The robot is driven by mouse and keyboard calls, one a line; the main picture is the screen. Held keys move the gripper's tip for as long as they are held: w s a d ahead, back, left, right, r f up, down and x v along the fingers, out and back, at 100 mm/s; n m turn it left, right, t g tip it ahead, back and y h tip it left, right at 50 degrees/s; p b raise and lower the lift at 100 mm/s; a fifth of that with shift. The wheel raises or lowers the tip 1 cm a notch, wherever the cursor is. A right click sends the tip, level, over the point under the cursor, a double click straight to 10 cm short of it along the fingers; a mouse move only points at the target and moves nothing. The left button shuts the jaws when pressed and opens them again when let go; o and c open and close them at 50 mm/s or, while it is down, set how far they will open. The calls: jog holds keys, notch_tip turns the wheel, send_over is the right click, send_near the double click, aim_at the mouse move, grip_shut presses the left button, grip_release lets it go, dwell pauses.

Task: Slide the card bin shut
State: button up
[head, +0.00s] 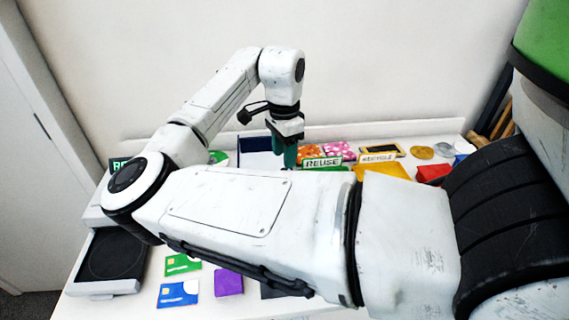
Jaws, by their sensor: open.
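My gripper (289,157) points down over the back middle of the table, and its teal fingers are open. Just left of it is a white tray or drawer with a dark blue edge (254,144), partly hidden by my arm. I cannot tell for sure whether this is the card bin or how far it stands out. A green card (182,264) and a blue card (177,294) lie flat at the front left. I cannot tell whether the fingers touch anything.
A green REUSE sign (322,162) and a yellow RECYCLE bin (384,169) stand right of my gripper. A purple piece (229,283) lies in front. A dark scale-like plate (110,254) is at the left edge. My arm hides the table's middle.

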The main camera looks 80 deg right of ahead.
aim_at(284, 170)
jog(key=shift+f, duration=2.05)
grip_shut()
